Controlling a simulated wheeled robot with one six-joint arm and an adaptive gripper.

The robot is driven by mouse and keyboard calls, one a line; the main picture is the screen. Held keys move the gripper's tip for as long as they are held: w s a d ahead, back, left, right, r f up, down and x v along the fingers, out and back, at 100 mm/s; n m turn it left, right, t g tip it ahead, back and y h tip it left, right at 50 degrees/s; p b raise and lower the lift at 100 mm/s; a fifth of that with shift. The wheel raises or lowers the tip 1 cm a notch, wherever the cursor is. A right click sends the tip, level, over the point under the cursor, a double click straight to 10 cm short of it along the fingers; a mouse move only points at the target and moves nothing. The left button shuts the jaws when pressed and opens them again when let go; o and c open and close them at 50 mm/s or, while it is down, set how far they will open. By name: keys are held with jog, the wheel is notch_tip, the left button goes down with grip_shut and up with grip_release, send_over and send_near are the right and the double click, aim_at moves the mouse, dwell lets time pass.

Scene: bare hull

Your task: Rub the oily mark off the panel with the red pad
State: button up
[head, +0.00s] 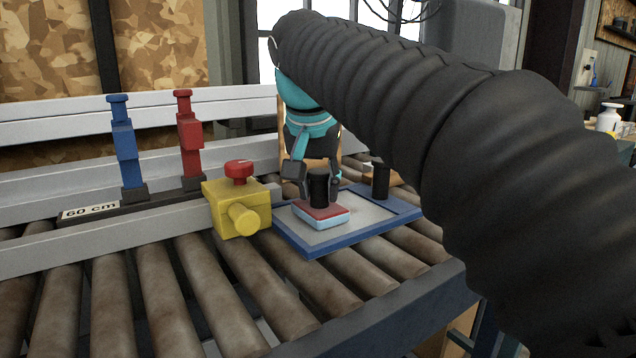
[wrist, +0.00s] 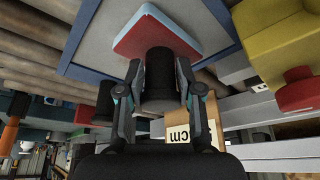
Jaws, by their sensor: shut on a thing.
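The red pad (head: 321,211) has a pale blue underside layer and an upright black handle (head: 318,188). It appears to rest flat on the grey panel (head: 368,216) with the blue frame, near its front left part. My gripper (head: 315,182) is shut on the black handle from above. In the wrist view the fingers (wrist: 159,95) close on both sides of the handle (wrist: 159,70), with the red pad (wrist: 150,38) beyond it against the panel (wrist: 102,32). I cannot make out an oily mark; the pad and gripper hide part of the panel.
A yellow block (head: 235,208) with a red knob stands close to the panel's left. Blue (head: 125,145) and red (head: 188,135) upright clamps stand farther left by a "60 cm" label (head: 90,211). A second black knob (head: 381,180) stands at the panel's back right. Rollers (head: 190,275) lie underneath.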

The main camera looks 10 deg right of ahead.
jog(key=shift+s+a, duration=0.25)
jog(key=shift+a, duration=0.25)
jog(key=shift+s+a, duration=0.2)
jog(key=shift+a, duration=0.25)
jog(key=shift+w+d+f+p, duration=0.1)
jog(key=shift+w+d, duration=0.15)
jog(key=shift+d, duration=0.3)
jog(key=shift+w+d+f+p, duration=0.1)
jog(key=shift+w+d+p, duration=0.1)
jog(key=shift+d, duration=0.4)
jog(key=shift+w+d+p, duration=0.1)
jog(key=shift+w+d, duration=0.15)
jog(key=shift+d, duration=0.3)
jog(key=shift+w+d+p, duration=0.25)
jog(key=shift+w+d, duration=0.1)
jog(key=shift+d, duration=0.45)
jog(key=shift+w+d+p, duration=0.25)
jog(key=shift+w+d, duration=0.05)
jog(key=shift+d, duration=0.45)
jog(key=shift+a+r, duration=0.1)
